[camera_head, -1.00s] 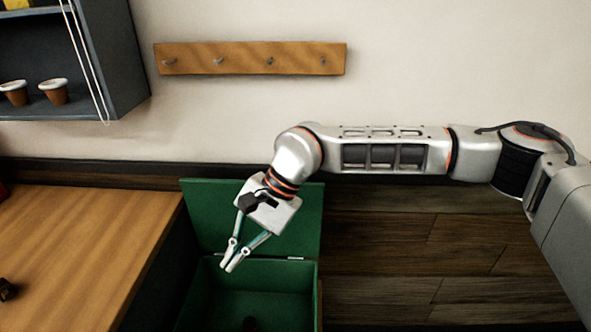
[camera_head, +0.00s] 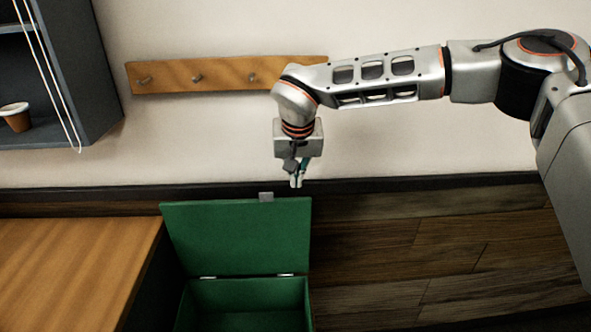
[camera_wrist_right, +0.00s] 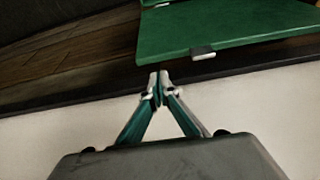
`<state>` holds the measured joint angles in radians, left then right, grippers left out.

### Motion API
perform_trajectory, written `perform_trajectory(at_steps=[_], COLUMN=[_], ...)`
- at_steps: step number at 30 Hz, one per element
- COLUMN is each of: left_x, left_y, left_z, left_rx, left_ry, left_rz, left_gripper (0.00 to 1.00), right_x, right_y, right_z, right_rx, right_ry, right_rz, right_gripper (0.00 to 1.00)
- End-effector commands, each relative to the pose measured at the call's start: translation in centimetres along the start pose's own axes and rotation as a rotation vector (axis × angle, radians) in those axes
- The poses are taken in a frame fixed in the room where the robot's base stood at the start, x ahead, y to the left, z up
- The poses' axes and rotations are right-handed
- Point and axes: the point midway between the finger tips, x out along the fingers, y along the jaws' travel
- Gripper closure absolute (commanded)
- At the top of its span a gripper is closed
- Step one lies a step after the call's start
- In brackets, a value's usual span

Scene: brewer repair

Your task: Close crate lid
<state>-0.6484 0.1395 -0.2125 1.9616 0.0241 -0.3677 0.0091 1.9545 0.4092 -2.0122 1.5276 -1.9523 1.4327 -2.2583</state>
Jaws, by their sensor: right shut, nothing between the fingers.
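The green crate (camera_head: 247,298) stands on the floor at the bottom of the head view, its inside partly visible. Its green lid (camera_head: 240,237) stands up and open on hinges at the crate's back edge. A small grey tab (camera_head: 266,197) sits on the lid's top edge. My right gripper (camera_head: 296,184) is shut and empty, pointing down just above and right of the tab in the head view. In the right wrist view the shut fingertips (camera_wrist_right: 158,84) appear apart from the lid (camera_wrist_right: 230,24) and its tab (camera_wrist_right: 203,54). My left gripper is not in view.
A wooden table (camera_head: 75,265) stands close to the left of the crate. A peg rail (camera_head: 225,73) and a dark shelf (camera_head: 75,75) with a small pot (camera_head: 16,116) are on the wall. Wooden floor (camera_head: 440,250) is clear to the right.

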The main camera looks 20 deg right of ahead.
Motion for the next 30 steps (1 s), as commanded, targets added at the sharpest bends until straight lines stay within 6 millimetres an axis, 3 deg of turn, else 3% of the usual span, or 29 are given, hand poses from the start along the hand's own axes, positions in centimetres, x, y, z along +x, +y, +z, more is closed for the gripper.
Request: perform_trajectory(at_steps=[4,10,30], left_x=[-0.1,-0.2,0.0], left_y=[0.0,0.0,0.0], left_z=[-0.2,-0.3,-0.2], left_rx=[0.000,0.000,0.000], left_ry=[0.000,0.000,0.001], left_rz=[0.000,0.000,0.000], left_gripper=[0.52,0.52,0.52], right_x=[2.5,4.3,4.9], right_y=[0.0,-0.1,-0.2], right_z=[0.1,0.0,-0.3], right_rx=[0.000,0.000,0.001], right_ry=[-0.003,-0.001,0.016], right_rz=[0.000,-0.001,-0.001], right_gripper=[1.00,1.00,1.00])
